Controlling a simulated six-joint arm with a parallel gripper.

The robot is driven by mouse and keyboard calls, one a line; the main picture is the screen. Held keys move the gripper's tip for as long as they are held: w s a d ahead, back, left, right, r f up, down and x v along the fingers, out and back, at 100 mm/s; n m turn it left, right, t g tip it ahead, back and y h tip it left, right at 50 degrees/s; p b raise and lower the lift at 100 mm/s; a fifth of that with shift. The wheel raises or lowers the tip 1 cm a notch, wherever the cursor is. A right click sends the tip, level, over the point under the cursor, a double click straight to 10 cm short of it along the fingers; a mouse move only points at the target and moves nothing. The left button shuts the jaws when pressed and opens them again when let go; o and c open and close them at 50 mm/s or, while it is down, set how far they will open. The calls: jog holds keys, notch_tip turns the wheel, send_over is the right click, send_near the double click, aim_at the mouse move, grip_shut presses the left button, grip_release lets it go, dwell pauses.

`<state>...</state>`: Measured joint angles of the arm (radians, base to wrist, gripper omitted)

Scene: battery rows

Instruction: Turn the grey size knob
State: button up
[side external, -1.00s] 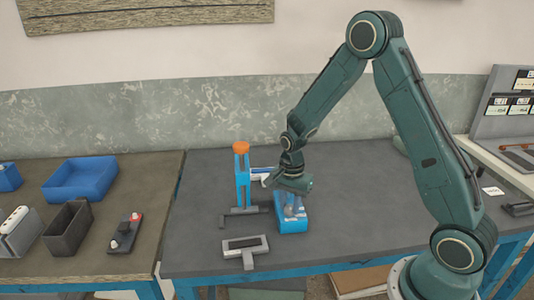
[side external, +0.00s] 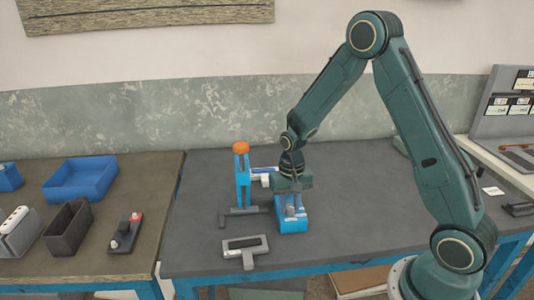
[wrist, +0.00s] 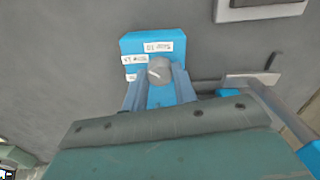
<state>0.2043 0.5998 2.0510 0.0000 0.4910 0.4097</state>
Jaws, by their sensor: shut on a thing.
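The grey size knob (wrist: 159,70) sits on top of a small blue block (wrist: 133,41) with white labels around it. In the wrist view a pale pointer line shows on the knob's face. My gripper (wrist: 158,80) points down with its two fingers on either side of the knob, shut on it. In the side view my gripper (side external: 290,207) is over the blue block (side external: 293,226), and the knob is hidden between the fingers.
A blue stand with an orange top (side external: 241,147) stands close to the left of my gripper. A grey T-shaped tool (side external: 246,247) lies in front. Blue and dark bins (side external: 80,178) are on the left table.

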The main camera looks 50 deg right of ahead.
aim_at(289, 207)
jog(key=shift+n, duration=0.5)
jog(key=o, duration=1)
jog(key=shift+c, duration=0.2)
jog(key=shift+r, duration=0.1)
notch_tip(289, 207, up, 14)
dwell(0.4)
